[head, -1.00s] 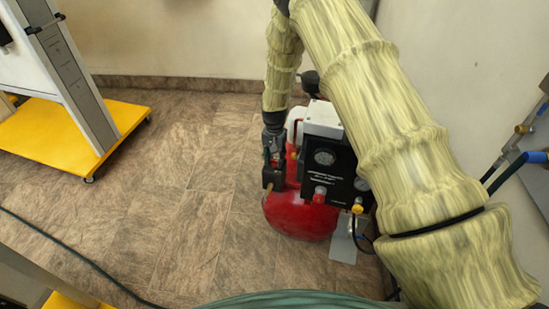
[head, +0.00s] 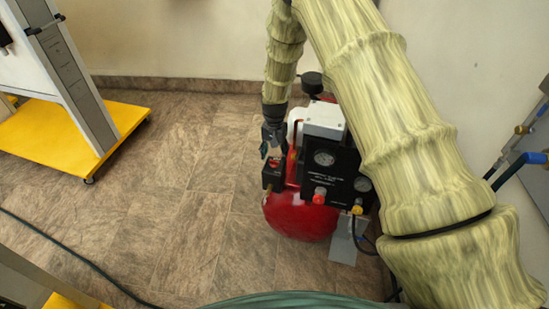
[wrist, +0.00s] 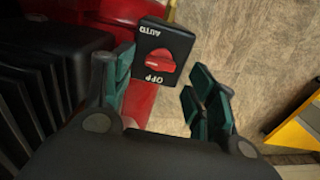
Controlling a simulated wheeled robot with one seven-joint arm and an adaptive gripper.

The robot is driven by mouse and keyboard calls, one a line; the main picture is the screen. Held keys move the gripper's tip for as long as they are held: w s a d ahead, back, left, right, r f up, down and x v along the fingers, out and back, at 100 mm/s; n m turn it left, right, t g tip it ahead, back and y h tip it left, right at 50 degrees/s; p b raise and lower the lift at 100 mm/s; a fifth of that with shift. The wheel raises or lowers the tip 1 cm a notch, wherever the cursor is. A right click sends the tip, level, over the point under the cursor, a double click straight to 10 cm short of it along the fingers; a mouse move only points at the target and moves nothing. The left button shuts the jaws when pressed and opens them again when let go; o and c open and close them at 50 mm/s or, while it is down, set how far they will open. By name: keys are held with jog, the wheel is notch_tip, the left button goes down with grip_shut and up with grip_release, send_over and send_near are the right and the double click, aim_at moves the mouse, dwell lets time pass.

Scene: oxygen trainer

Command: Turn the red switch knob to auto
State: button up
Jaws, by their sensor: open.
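The red switch knob (wrist: 160,61) sits on a black switch box (wrist: 178,40) marked AUTO at the upper end and OFF at the lower end in the wrist view. The knob looks to lie across the box between the two words; its exact setting is hard to tell. In the head view the knob (head: 274,163) is on top of the box (head: 270,181), at the left side of the red compressor. My gripper (wrist: 160,72) is open, one finger on each side of the knob in the picture, apart from it. In the head view my gripper (head: 272,144) is just above the box.
The red tank (head: 298,217) and a black gauge panel (head: 328,171) stand right of the switch box. A yellow-based stand (head: 60,140) is at the left. Floor left of the compressor is clear except for a dark cable (head: 75,254).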

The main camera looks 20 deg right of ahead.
aim_at(275, 161)
notch_tip(275, 161, up, 9)
dwell(0.4)
jog(key=shift+f, duration=0.1)
dwell(0.3)
